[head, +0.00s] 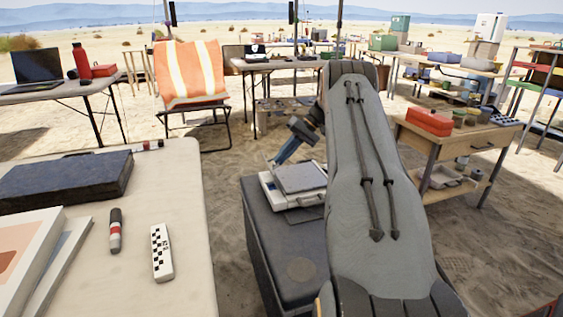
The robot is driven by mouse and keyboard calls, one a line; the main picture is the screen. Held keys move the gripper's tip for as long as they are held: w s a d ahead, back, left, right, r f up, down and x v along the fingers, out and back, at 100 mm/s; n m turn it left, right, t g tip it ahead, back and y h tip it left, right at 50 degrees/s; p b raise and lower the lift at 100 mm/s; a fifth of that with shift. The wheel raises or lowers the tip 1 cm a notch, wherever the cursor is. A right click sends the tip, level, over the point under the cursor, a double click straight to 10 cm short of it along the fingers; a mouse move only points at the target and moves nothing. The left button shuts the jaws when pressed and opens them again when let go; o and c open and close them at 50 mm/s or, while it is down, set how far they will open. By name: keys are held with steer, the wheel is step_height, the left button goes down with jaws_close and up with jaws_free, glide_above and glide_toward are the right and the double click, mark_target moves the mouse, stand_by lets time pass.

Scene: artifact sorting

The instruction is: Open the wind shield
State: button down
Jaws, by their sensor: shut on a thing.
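A white balance (275,192) sits on a dark grey case (285,250) just left of my arm. A flat grey panel, which looks like the wind shield (300,177), lies over its top, slightly tilted. My gripper (279,160) reaches down at the balance's back left edge and appears shut on the edge of the wind shield. The exact contact is small and hard to make out. My arm hides the balance's right side and part of the gripper's wrist.
A pale table (185,220) at left holds a dark case (65,180), a marker (115,231) and a checkered scale bar (162,252). A wooden bench (460,140) with a red box (429,121) stands at right. Sand lies open between.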

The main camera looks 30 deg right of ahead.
steer(key=shift+s+d+f+b, duration=0.25)
steer(key=shift+d+f, duration=0.2)
steer(key=shift+s+d+f+b, duration=0.2)
steer(key=shift+d+f, duration=0.2)
steer(key=shift+d, duration=0.05)
steer(key=c, duration=1.9)
jaws_free()
steer(key=shift+w, duration=0.1)
steer(key=shift+d+r, duration=0.3)
steer(key=shift+r, duration=0.05)
steer(key=v, duration=0.7)
steer(key=shift+r, duration=0.1)
